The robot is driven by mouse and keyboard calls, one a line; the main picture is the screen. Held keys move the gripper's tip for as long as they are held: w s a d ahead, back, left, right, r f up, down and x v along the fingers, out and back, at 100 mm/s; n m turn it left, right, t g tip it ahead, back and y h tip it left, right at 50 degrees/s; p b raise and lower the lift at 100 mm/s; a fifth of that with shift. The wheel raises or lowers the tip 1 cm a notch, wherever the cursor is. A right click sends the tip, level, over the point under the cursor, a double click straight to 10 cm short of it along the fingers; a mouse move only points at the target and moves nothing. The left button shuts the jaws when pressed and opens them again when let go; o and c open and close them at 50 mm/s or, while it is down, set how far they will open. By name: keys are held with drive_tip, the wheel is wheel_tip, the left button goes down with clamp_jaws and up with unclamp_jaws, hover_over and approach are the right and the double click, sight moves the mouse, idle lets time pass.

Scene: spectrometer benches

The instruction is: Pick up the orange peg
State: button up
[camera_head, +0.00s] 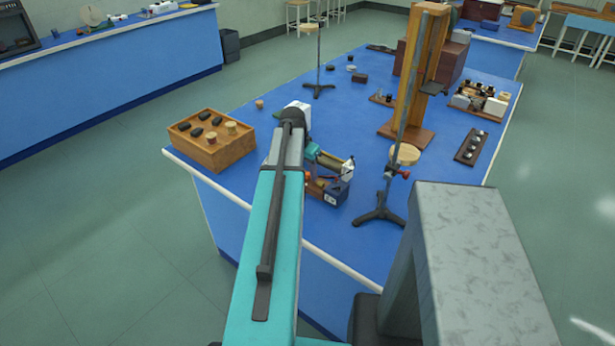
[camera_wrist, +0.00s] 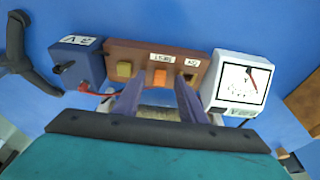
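The orange peg (camera_wrist: 160,77) shows in the wrist view as a small square-faced orange block in the middle of a brown wooden board (camera_wrist: 140,58). A yellow-olive block (camera_wrist: 124,69) sits to its left, and a dark spot lies to its right under a white label. My gripper (camera_wrist: 158,92) is open, its two grey-violet fingers pointing toward the board on either side of the orange peg's line. The peg appears just beyond the fingertips; I cannot tell the exact gap. In the head view my arm partly hides this apparatus.
A blue box (camera_wrist: 78,62) with red lead is left of the board; a white meter (camera_wrist: 238,84) is right. A tan, coil-like thing (camera_wrist: 158,113) lies between the fingers. In the head view, a wooden tray (camera_head: 212,154) and black-footed stand (camera_head: 379,213) flank my arm.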

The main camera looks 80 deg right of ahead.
sight(307, 174)
idle(0.5)
clamp_jaws()
drive_tip(key=shift+r, duration=0.1)
drive_tip(key=shift+r+b, duration=0.65)
drive_tip(key=shift+r, duration=0.9)
drive_tip(key=s+a+b, duration=0.2)
drive_tip(key=a+b, duration=0.2)
drive_tip(key=a, duration=0.3)
drive_tip(key=s+a+r+b, duration=0.1)
drive_tip(key=s+a+b, duration=0.1)
drive_tip(key=a+b, duration=0.3)
drive_tip(key=a, duration=0.3)
drive_tip(key=shift+s+a+r, duration=0.15)
drive_tip(key=shift+s+r, duration=0.1)
drive_tip(key=shift+r, duration=0.1)
